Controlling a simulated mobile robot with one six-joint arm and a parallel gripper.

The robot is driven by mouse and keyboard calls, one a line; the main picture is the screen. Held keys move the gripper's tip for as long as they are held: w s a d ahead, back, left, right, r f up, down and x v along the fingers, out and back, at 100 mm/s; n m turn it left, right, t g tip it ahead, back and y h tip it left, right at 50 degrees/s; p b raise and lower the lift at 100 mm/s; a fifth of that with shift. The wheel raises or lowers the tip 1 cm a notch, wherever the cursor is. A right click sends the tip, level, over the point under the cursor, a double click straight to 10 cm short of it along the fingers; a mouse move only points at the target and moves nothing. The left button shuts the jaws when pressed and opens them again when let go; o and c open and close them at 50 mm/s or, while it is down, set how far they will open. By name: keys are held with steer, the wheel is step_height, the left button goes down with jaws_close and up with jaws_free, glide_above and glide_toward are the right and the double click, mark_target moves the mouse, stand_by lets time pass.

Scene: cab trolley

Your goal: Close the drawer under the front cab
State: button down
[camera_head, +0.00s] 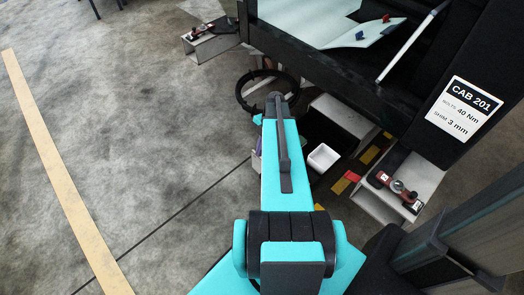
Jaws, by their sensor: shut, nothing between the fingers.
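A black ring (240,94) lies around the arm's far end. A pale bracket (412,172) with a red-brown tool (383,178) stands at right. Yellow-black striped marking (370,154) shows nearby. Another bracket (212,46) stands at the top. The grey floor at left is clear, with a tan stripe (60,165).

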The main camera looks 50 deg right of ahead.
steer(key=x, duration=0.9)
steer(key=shift+s+d+f, duration=0.1)
steer(key=shift+s+d, duration=0.05)
steer(key=shift+d, duration=1.8)
